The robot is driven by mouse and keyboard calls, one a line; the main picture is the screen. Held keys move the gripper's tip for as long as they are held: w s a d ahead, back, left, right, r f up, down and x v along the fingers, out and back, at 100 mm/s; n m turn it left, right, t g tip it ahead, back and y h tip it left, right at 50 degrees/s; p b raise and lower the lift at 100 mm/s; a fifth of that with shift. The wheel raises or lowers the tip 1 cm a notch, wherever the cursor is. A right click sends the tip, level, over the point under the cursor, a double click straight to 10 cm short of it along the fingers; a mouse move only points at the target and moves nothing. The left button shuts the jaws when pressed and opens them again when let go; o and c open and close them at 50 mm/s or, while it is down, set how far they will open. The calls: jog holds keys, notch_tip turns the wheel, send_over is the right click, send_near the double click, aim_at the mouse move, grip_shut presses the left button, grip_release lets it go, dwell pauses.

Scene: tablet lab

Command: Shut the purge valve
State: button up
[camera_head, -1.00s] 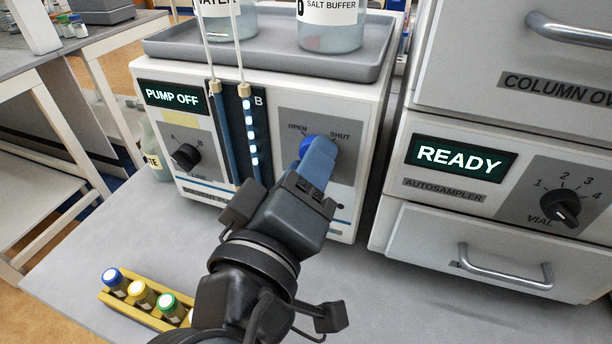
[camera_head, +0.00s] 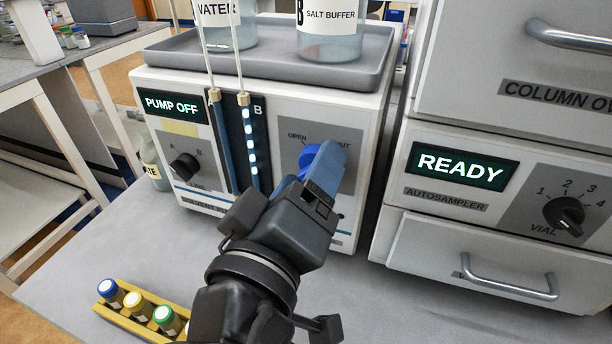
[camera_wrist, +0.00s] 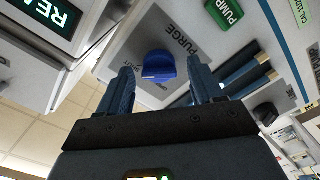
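The purge valve is a bright blue knob (camera_head: 308,157) on a grey plate on the pump's front, between OPEN and SHUT labels. My gripper (camera_head: 322,160) is close in front of it, and a blue finger covers part of the knob and of the SHUT label. In the wrist view, the knob (camera_wrist: 158,67) sits between the two spread fingers of my gripper (camera_wrist: 160,76), with a gap on each side. The gripper is open and holds nothing. I cannot tell which way the knob points.
The pump's display (camera_head: 172,105) reads PUMP OFF, with a selector knob (camera_head: 184,167) below. A grey tray (camera_head: 270,67) with bottles tops the pump. The autosampler (camera_head: 450,170) stands at right. A yellow vial rack (camera_head: 125,319) lies on the bench at front left.

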jog(key=shift+s, duration=0.1)
jog(key=v, duration=0.7)
jog(key=shift+s+b, duration=0.25)
jog(key=shift+b, duration=0.15)
jog(key=shift+a+r, duration=0.15)
